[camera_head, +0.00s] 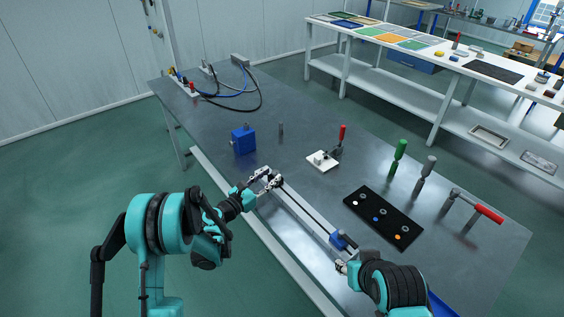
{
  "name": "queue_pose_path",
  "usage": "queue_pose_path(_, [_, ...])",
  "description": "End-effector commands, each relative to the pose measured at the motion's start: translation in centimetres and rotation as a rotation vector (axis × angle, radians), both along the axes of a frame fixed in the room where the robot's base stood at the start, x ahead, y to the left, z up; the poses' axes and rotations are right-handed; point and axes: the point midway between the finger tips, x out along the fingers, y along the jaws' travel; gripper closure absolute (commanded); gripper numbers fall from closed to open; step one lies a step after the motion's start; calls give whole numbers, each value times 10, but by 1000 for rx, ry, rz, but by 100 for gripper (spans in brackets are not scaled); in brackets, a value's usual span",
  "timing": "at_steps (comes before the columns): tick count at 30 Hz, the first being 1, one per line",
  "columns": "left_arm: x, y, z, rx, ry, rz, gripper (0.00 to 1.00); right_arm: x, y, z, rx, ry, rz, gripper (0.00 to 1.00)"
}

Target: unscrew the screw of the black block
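A flat black block (372,205) lies on the dark table at the right, with small white, blue and orange round marks and several grey rings on it. I cannot tell which part is the screw. My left gripper (266,180) is at the table's front edge, at the far-left end of a long metal rail. Its fingers look spread, with nothing clearly held. My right gripper (342,266) is low at the front edge, beside a small blue piece (342,241) on the rail. Its fingers are too small to read. Both grippers are apart from the black block.
A white plate with a red-handled clamp (322,161) and a blue block (243,141) are farther left. The rail (303,217) runs along the front.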

Motion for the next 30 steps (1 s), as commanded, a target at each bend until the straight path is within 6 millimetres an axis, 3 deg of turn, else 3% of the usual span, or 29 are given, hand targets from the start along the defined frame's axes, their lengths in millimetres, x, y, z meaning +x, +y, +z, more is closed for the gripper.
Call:
queue_pose_path(15, [53, -46, -2, -2, 1, 0, 63, 0, 0, -21, 0, 0, 0, 60])
queue_pose_path(26, [58, -50, 0, -2, 1, 0, 63, 0, 0, -22, 0, 0, 0, 60])
queue_pose_path(30, [58, -50, 0, -1, 0, 0, 100, 0, 0, -22, 0, 0, 0, 60])
